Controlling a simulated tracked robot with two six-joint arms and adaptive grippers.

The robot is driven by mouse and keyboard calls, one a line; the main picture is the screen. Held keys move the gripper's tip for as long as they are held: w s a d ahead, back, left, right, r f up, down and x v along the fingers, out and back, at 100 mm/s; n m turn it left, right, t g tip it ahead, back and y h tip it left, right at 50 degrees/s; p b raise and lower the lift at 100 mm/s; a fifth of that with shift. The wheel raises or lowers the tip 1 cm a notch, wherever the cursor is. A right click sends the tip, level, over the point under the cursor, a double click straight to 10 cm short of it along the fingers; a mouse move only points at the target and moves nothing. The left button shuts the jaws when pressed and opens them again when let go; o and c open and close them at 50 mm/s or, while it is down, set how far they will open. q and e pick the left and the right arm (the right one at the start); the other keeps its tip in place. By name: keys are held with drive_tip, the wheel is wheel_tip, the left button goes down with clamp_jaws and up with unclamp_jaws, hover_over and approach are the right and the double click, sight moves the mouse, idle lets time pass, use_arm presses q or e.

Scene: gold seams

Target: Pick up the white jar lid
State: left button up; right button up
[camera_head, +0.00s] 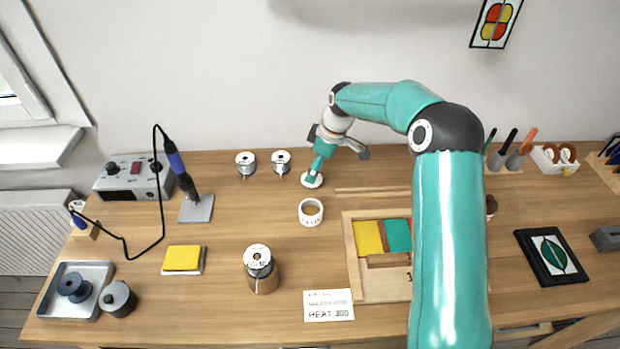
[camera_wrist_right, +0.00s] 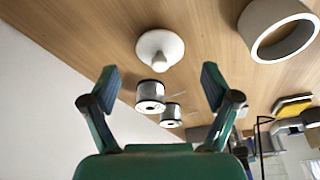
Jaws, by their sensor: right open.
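The white jar lid (camera_head: 312,181), a round disc with a small knob, lies on the table at the back middle, behind the open white jar (camera_head: 311,219). In the right wrist view the lid (camera_wrist_right: 172,47) is whole and in line with the gap between the fingers. My right gripper (camera_head: 317,168) points down over the lid and partly covers it in the head view. Its fingers (camera_wrist_right: 158,85) are spread open with nothing between them. I cannot tell how much height separates them from the lid. The jar (camera_wrist_right: 250,22) shows at the upper right there. My left gripper is not in view.
Two solder spools (camera_head: 246,165) (camera_head: 281,162) stand left of the lid. Thin wooden strips (camera_head: 372,190) lie to its right, above a wooden tray (camera_head: 352,262) with coloured glass. A soldering iron (camera_head: 180,170) stands farther left.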

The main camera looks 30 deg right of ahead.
drive_tip(key=x, duration=0.2)
drive_tip(key=p+x, duration=0.1)
drive_tip(key=x, duration=0.1)
drive_tip(key=shift+w+a, duration=0.1)
drive_tip(key=shift+w, duration=0.2)
drive_tip(key=shift+r, duration=0.1)
drive_tip(key=c, duration=1)
